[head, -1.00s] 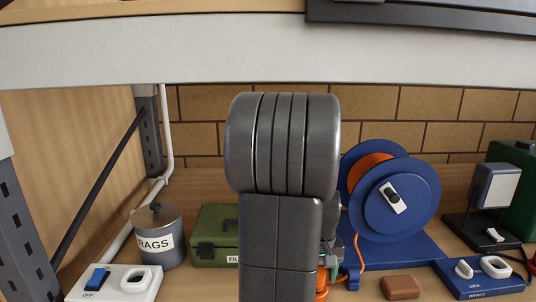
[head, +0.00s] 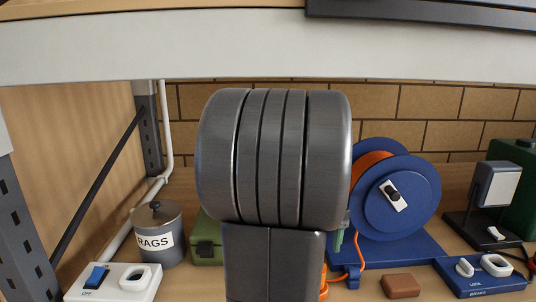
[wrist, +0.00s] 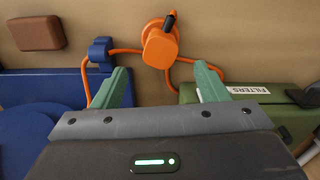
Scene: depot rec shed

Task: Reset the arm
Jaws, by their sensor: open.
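My gripper (wrist: 158,88) shows in the wrist view with its two green fingertips spread apart and nothing between them. An orange plug (wrist: 160,45) with an orange cord lies on the bench beyond the fingertips. In the head view my own arm fills the middle and hides most of the gripper; only a bit of green finger shows beside the cord.
A blue cable reel (head: 398,195) stands right of my arm, a green FILTERS box (wrist: 240,100) behind it. A RAGS can (head: 157,235) and a white switch box (head: 115,283) stand left. A brown block (head: 401,285) and blue lock panel (head: 482,278) lie right. A shelf beam (head: 150,50) crosses above.

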